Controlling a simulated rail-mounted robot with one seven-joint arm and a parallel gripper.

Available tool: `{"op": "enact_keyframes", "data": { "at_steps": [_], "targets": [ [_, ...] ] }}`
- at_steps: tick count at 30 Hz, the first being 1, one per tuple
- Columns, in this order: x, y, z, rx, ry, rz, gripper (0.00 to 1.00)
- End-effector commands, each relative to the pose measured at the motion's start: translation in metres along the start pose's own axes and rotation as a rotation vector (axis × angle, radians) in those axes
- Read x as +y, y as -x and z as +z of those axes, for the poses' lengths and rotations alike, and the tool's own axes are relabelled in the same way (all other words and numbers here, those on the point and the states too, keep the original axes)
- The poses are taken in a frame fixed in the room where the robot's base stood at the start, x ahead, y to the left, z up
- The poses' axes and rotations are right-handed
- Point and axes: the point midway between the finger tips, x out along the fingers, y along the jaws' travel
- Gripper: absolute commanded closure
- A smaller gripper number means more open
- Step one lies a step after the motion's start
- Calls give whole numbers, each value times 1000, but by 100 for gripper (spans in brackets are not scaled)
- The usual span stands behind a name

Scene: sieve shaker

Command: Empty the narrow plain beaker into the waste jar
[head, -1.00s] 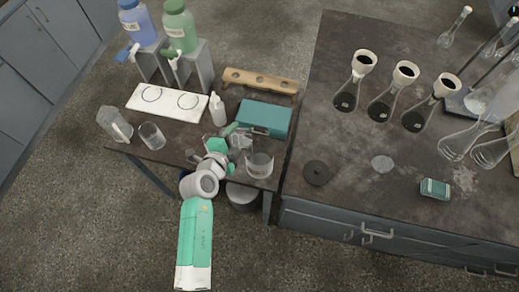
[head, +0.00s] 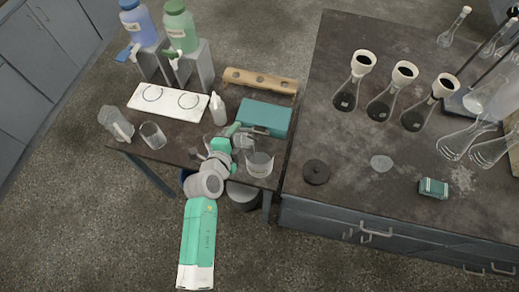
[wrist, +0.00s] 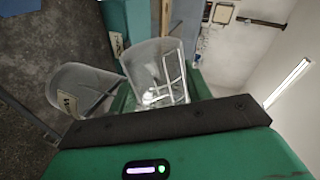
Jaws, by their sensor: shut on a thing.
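My gripper (head: 236,140) is over the right end of the small dark table, shut on a clear narrow beaker. The beaker (wrist: 153,68) shows best in the wrist view, with white printed lines on its side. It looks tilted; a pale patch shows low in it, but I cannot tell if that is contents. In the head view the gripper mostly hides it. The clear waste jar (head: 260,166) stands close to the right of my gripper, near the table's right edge. Its labelled wall also shows in the wrist view (wrist: 83,88), beside the beaker and apart from it.
A teal box (head: 264,117) lies behind my gripper, and a white dropper bottle (head: 217,108) stands behind it to the left. A jug (head: 115,123) and another beaker (head: 152,135) stand at the table's left. Funnel-topped flasks (head: 380,106) stand on the right bench.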

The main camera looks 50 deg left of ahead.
Motion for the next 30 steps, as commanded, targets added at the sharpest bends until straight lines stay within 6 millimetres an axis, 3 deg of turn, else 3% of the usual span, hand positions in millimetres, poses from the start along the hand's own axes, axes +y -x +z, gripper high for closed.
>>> {"op": "enact_keyframes", "data": {
  "at_steps": [30],
  "targets": [
    [-2, 1, -9, -30, -73, -1, 77]
  ]
}}
